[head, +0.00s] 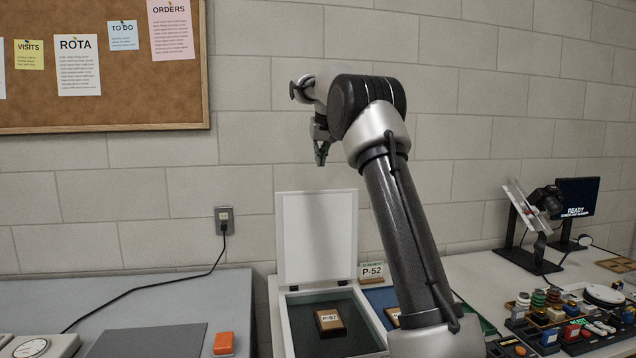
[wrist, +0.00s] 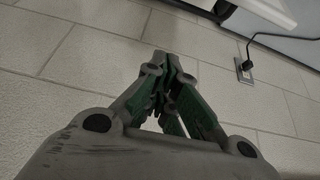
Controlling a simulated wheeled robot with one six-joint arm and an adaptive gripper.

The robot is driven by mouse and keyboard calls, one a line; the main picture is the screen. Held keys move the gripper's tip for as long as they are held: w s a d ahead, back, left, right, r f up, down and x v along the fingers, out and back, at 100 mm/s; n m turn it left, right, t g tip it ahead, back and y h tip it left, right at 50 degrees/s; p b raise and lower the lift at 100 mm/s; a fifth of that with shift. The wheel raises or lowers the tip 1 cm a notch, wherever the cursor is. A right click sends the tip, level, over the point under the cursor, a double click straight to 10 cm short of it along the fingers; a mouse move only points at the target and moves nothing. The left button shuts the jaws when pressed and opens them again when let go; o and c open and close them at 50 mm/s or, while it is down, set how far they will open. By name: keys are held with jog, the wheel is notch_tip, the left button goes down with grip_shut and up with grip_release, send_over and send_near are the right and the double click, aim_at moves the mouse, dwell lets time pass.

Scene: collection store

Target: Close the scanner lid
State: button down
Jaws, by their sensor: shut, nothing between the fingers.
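The scanner (head: 287,325) is a white box with a dark bed, low in the middle of the head view. Its white lid (head: 318,238) stands upright, open, at the back of the box near the wall. A brown block labelled P-97 (head: 329,320) lies on the bed. My gripper (head: 321,158) is above the lid's top edge, apart from it, pointing down. In the wrist view my gripper (wrist: 172,62) is shut and empty in front of the wall. My arm hides part of the scanner's right side.
A P-52 card (head: 371,270) stands right of the lid. Camera gear (head: 545,205) and several small items are on the right table. On the left table are a grey mat (head: 150,341), an orange block (head: 223,343) and a cable (head: 150,290) to a wall socket (head: 224,218).

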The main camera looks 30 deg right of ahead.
notch_tip(320, 180, down, 9)
jog(key=shift+w+f, duration=0.2)
jog(key=shift+w, duration=0.05)
dwell(0.5)
jog(key=shift+d, duration=0.1)
